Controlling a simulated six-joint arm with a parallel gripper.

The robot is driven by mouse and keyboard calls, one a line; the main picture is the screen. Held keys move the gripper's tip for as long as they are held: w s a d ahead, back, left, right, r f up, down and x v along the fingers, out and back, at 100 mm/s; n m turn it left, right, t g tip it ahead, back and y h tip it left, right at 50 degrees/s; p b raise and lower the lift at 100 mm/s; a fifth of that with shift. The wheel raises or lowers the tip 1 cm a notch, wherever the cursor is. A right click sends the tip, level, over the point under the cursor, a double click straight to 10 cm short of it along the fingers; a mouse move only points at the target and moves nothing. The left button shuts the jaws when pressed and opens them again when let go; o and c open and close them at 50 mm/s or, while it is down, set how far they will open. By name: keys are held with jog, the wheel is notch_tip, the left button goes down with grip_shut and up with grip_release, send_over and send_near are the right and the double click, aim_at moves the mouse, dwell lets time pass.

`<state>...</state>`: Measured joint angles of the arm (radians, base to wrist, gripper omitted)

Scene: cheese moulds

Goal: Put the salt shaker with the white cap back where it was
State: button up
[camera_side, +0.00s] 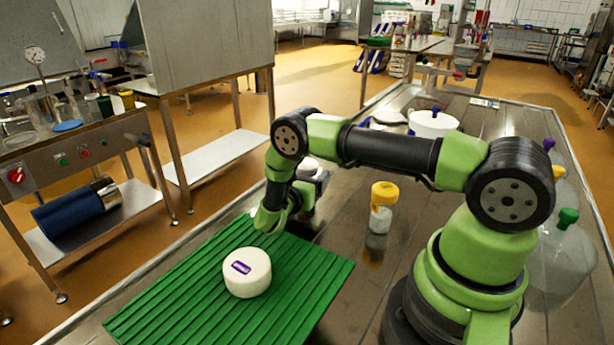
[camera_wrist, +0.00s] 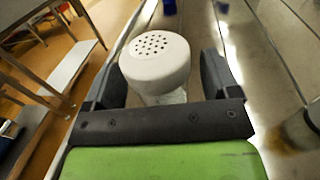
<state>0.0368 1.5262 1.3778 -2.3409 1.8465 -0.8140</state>
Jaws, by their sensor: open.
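The salt shaker with the white cap (camera_wrist: 155,58) is between the two fingers of my gripper (camera_wrist: 162,80) in the wrist view. Its perforated cap faces the camera, and a little of its clear body shows below. The fingers are apart on either side of it, with a visible gap at the right. In the side view the white cap (camera_side: 308,164) shows by my gripper (camera_side: 312,186), beyond the green mat; my arm partly hides the shaker. I cannot tell from these views exactly what its base rests on.
A yellow-capped shaker (camera_side: 381,218) stands on the metal table to the right. A white cheese (camera_side: 247,280) with a purple label sits on the ridged green mat (camera_side: 170,312). White tubs (camera_side: 433,124) stand farther back, and clear bottles (camera_side: 562,262) at the right edge.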

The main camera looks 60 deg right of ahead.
jog(key=a, duration=0.2)
jog(key=shift+s+a+r, duration=0.15)
jog(key=shift+a+r, duration=0.15)
jog(key=shift+a, duration=0.05)
jog(key=s+a+r+m+g+y, duration=0.1)
jog(key=s+r+m+g+y, duration=0.2)
jog(key=s+r+m, duration=0.45)
jog(key=s+a+r+m+g+y, duration=0.15)
jog(key=r+m+y, duration=0.25)
jog(key=r, duration=0.6)
jog(key=s+a+r+m+t+y, duration=0.4)
jog(key=s+a+m+y, duration=0.2)
jog(key=a, duration=0.1)
jog(key=s+a+r+m+t+y, duration=0.4)
jog(key=s+a+m+t+y, duration=0.1)
jog(key=a, duration=0.3)
jog(key=shift+s+r+m+y, duration=0.15)
jog(key=shift+s+m+y, duration=0.3)
jog(key=shift+m+y, duration=0.4)
